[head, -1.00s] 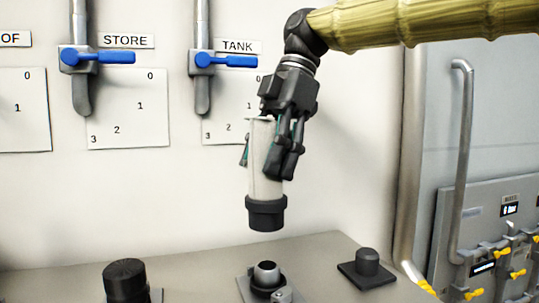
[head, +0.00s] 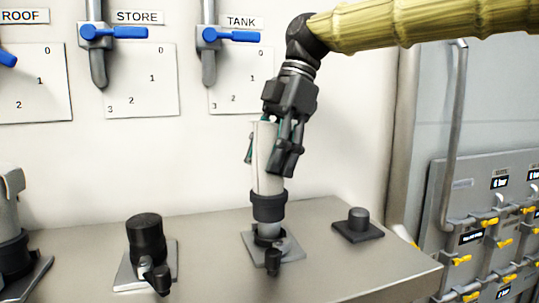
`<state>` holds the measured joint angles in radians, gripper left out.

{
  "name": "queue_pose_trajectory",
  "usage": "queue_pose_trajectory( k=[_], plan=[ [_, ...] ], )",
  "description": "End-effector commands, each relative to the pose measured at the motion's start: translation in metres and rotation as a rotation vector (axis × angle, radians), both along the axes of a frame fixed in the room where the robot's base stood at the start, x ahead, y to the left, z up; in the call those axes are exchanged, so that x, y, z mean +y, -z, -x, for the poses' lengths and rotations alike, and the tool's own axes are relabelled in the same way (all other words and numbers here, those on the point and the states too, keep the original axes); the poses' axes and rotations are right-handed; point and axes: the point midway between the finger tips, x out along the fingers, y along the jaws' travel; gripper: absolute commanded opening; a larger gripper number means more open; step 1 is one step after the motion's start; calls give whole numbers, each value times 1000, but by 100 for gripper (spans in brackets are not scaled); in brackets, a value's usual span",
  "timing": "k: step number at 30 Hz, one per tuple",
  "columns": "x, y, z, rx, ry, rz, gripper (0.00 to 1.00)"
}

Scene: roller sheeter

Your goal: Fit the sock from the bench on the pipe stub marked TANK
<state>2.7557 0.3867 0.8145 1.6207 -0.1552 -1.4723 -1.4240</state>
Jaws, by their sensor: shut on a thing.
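The sock is a pale grey-white sleeve (head: 266,170) with a black collar (head: 268,207) at its lower end. My gripper (head: 272,150) is shut on its upper part and holds it nearly upright. The collar is directly above the short grey pipe stub (head: 270,230), which rises from a black ring on a square plate. Grey stub shows below the collar; whether its top is inside the sock I cannot tell. The TANK label (head: 241,21) is on the wall above this stub. A black clamp handle (head: 273,262) stands at the plate's front.
On the bench (head: 340,270), a black-capped stub (head: 147,238) stands to the left and a low black peg (head: 358,221) to the right. Another sleeved stub (head: 8,225) is at the far left. Blue-handled levers (head: 115,31) hang on the wall. A valve panel (head: 480,230) stands at right.

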Motion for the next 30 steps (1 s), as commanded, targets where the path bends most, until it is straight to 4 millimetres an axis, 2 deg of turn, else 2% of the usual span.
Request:
queue_pose_trajectory(
  k=[3, 8, 17, 30],
  plan=[
    [1, 2, -11, 6, 1, -1, 20],
    [2, 6, -17, 12, -2, 0, 20],
    [0, 0, -9, 6, 0, -1, 20],
    [0, 1, -10, 10, -1, 0, 20]
  ],
)
